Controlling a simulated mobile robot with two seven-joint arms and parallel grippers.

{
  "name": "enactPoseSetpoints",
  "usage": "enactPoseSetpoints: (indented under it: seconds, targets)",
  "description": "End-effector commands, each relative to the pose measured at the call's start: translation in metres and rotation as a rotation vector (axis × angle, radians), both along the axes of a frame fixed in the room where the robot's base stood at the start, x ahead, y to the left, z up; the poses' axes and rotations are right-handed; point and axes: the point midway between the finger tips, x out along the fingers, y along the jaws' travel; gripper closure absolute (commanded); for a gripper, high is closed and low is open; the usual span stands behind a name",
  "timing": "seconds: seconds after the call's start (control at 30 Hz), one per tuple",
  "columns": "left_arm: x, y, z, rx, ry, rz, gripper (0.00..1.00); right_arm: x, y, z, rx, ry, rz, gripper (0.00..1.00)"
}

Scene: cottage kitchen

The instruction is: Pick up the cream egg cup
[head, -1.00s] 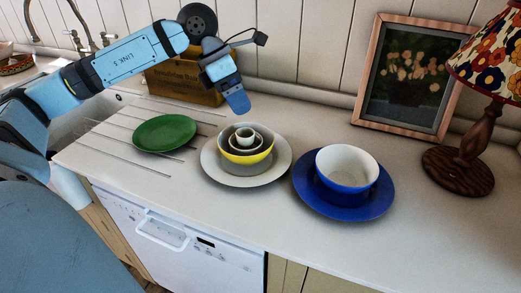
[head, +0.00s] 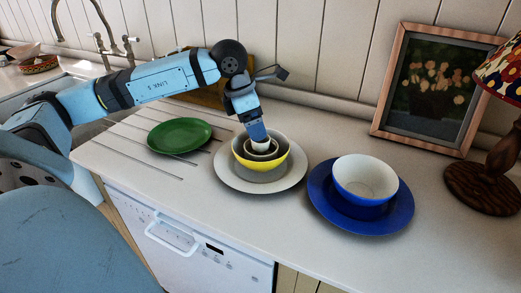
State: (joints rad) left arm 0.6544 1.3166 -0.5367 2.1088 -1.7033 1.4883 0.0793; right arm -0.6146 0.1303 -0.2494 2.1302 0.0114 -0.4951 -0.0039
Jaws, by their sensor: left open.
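The cream egg cup (head: 261,147) is the small pale cup at the centre of a nest of bowls in the head view. It sits inside a small bowl within a yellow bowl (head: 262,171), on a pale grey plate (head: 233,181). My left gripper (head: 258,136) points down right over the egg cup and hides its far part. Its jaws are open, but I cannot tell whether they stand around the cup or touch it. My right gripper is out of view.
A green plate (head: 180,135) lies left of the nest. A blue and white bowl (head: 366,180) stands on a blue plate (head: 322,203) to the right. A framed picture (head: 437,90) and a lamp (head: 489,184) stand behind right. The front right counter is clear.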

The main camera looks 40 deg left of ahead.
Motion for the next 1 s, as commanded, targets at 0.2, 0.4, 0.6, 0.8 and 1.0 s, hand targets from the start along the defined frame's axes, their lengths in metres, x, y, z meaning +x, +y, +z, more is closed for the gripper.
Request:
enactPoseSetpoints:
  seconds: [0.2, 0.4, 0.6, 0.8, 1.0]
  targets:
    - [0.008, -0.007, -0.032, -0.002, 0.001, -0.001, 0.2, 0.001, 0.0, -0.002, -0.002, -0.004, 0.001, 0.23]
    - [0.009, -0.007, -0.035, -0.002, 0.0, -0.001, 0.2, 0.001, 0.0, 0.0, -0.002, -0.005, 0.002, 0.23]
    - [0.009, -0.007, -0.035, -0.002, 0.0, -0.001, 0.54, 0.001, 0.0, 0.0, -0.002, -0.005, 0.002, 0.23]
    - [0.009, -0.007, -0.035, -0.001, 0.0, 0.0, 0.74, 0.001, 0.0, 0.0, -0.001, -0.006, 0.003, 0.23]
    - [0.01, -0.007, -0.033, -0.001, 0.0, 0.0, 0.74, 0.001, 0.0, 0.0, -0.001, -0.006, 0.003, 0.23]
